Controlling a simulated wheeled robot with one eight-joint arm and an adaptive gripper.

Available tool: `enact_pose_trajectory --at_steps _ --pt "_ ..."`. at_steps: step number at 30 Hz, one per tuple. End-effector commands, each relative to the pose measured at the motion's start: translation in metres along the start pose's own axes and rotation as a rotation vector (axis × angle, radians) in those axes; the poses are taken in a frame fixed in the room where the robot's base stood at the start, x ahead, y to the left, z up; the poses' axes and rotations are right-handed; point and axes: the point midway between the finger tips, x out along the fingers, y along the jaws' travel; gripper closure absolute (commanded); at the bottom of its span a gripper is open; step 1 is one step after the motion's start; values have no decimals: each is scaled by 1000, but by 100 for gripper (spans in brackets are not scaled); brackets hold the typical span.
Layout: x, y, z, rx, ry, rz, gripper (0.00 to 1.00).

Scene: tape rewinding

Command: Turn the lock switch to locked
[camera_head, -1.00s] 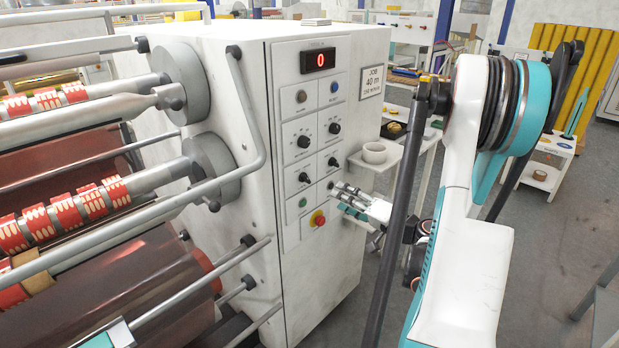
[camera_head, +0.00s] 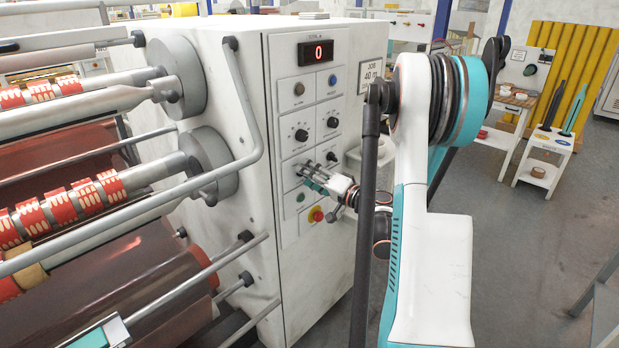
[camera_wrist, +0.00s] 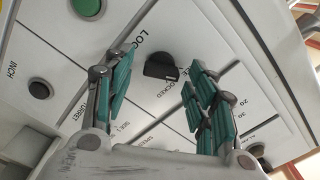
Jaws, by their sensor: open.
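The lock switch (camera_wrist: 160,67) is a dark knob on the white control panel (camera_wrist: 180,22), seen in the wrist view beside partly hidden lettering that includes "LOCKED". My gripper (camera_wrist: 157,76) is open, with one teal-padded finger on each side of the knob in that view. A gap shows between the knob and each finger; I cannot tell how far the fingertips are from the panel. In the head view my gripper (camera_head: 313,176) is at the lower part of the panel and covers the switch there.
A green button (camera_wrist: 88,7) and a dark INCH button (camera_wrist: 40,88) are near the switch. A red emergency knob (camera_head: 316,215) sits just below my gripper. Other dials (camera_head: 301,135) are above it. Rollers and a bent handrail (camera_head: 247,100) stand to the left.

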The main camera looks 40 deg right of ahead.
Motion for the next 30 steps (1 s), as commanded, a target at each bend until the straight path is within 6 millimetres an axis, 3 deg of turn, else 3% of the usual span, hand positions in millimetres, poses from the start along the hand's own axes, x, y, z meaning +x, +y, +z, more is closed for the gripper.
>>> enact_pose_trajectory --at_steps 10,16,30 --pt "4 0 0 0 1 1 48" --pt "3 0 0 0 1 0 92" --pt "3 1 0 77 0 1 92"
